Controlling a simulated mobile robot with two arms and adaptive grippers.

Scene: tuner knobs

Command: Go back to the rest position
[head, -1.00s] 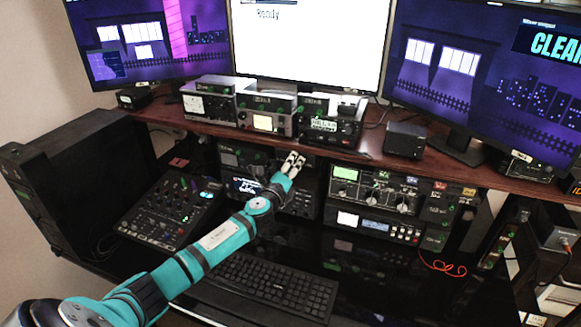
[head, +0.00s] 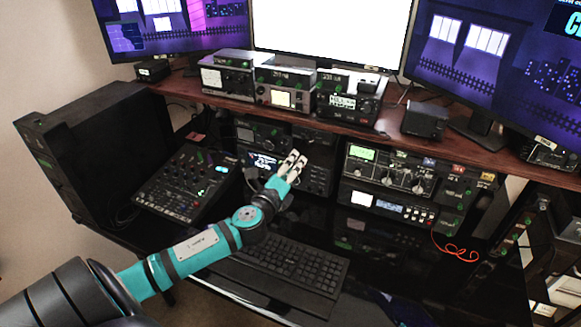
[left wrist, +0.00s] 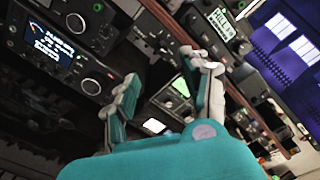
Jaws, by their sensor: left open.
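My left gripper (head: 291,165) is in front of the radio units under the wooden shelf, near the middle of the head view. In the left wrist view its two fingers (left wrist: 165,88) are spread with nothing between them. The tuner unit with a lit screen (head: 264,163) and round knobs is just behind and left of the fingers. It also shows at the upper left of the left wrist view (left wrist: 62,42). Another tuner unit (head: 408,176) with a green display and several knobs stands to the right, apart from the gripper. My right gripper is not in view.
A keyboard (head: 290,268) lies on the black desk below my left arm. A mixer (head: 190,182) is to the left, beside a black case (head: 100,140). The wooden shelf (head: 395,150) carries several radios under the monitors. A red cable (head: 455,250) lies at the right.

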